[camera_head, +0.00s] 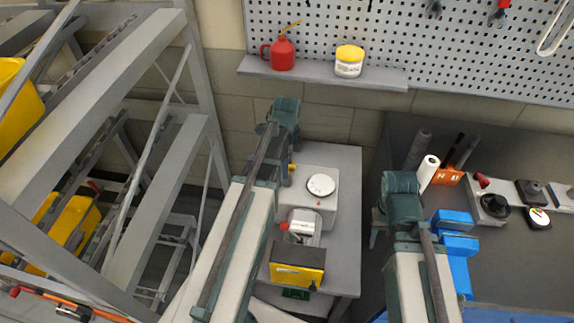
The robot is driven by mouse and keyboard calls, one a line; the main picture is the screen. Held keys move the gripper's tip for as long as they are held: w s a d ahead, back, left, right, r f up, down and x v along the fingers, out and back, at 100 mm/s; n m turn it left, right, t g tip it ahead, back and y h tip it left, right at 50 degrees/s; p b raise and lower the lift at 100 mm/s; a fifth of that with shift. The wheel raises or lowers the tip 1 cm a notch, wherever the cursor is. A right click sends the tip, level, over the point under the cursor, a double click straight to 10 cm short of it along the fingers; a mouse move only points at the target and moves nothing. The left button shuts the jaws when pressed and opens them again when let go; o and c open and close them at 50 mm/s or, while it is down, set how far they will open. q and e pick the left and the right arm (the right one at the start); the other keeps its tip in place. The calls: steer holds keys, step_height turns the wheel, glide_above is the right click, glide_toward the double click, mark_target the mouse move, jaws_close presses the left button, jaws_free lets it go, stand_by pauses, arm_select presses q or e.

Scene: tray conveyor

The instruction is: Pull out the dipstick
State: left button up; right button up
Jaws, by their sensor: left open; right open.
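I cannot make out a dipstick for certain. A small yellow piece (292,168) shows right beside my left wrist, above the grey bench; it is too small to identify. My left gripper (283,113) is open, at the back of the bench below the wall shelf, with nothing visible in it. My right gripper (401,186) is open, over the gap between the grey bench and the dark worktop, and looks empty. Both are seen from above and behind, so their fingertips are mostly hidden.
The grey bench (341,164) holds a white device with a round dial (321,186) and a yellow-black box (298,266). A red oil can (283,54) and a yellow-lidded tub (349,61) stand on the shelf (320,77). A metal rack (165,190) is left; blue blocks (456,245) sit right.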

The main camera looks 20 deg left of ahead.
arm_select(q)
steer(key=shift+f, duration=0.5)
arm_select(e)
steer(key=shift+f, duration=0.5)
arm_select(q)
jaws_close()
steer(key=shift+r, duration=0.2)
arm_select(e)
steer(key=shift+r, duration=0.15)
arm_select(q)
steer(key=shift+r+p, duration=2.7)
steer(key=shift+p, duration=0.05)
arm_select(e)
steer(key=shift+r, duration=2.75)
arm_select(q)
steer(key=shift+r, duration=0.1)
arm_select(e)
steer(key=shift+r, duration=0.1)
